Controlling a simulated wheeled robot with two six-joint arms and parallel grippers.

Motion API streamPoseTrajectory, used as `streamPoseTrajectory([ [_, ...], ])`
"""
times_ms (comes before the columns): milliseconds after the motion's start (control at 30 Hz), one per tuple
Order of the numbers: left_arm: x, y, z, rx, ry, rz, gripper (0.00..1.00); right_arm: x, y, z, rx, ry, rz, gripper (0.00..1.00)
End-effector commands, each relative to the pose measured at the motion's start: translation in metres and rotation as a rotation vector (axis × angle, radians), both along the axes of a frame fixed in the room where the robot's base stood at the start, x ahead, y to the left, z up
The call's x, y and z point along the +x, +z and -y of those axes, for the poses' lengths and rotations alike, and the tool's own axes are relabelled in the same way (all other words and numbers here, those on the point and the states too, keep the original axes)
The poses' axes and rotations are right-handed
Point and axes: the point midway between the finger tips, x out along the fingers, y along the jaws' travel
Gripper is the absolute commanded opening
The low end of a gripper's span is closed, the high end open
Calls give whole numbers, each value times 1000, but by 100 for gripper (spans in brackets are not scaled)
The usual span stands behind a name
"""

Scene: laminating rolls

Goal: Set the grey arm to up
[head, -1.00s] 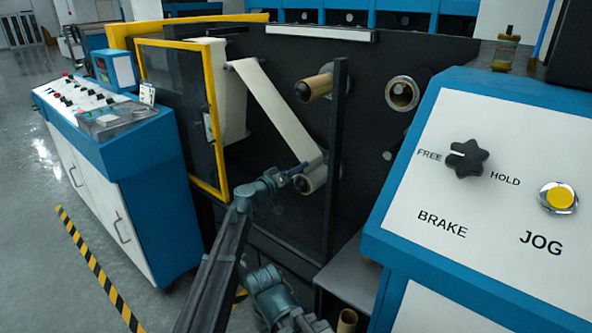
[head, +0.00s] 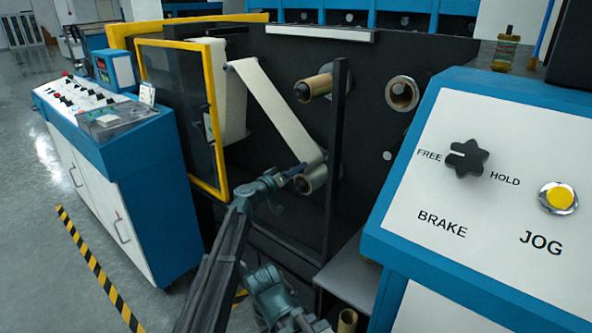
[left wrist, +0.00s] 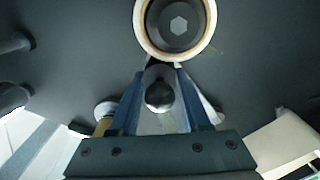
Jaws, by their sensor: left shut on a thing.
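The grey arm (left wrist: 158,75) shows in the left wrist view as a short grey piece with a round black knob (left wrist: 159,95) facing the camera. It sits between the two blue fingers of my left gripper (left wrist: 160,85), which is shut on it. The arm lies just below a roll core with a dark hub (left wrist: 178,28). In the head view my left gripper (head: 299,171) is at the lower roll (head: 313,180) on the dark machine face; the grey arm is too small or hidden to make out there.
A dark upright post (head: 335,150) stands just right of the lower roll. A pale web (head: 275,110) slants down to that roll. A yellow-framed door (head: 178,110) is to the left. The blue panel (head: 480,185) with the brake knob (head: 466,158) and yellow jog button (head: 558,197) stands at right.

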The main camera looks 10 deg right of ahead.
Motion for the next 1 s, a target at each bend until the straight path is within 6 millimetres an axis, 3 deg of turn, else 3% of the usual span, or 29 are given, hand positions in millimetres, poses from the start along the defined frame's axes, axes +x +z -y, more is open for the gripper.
streamPoseTrajectory([
  [800, 0, 0, -1, 0, 1, 0, 0, 0, 0, 0, 0, 0, 0, 50],
  [1000, -3, 13, 1, -19, 1, -26, 0, 0, 13, 0, 0, 0, 0, 50],
])
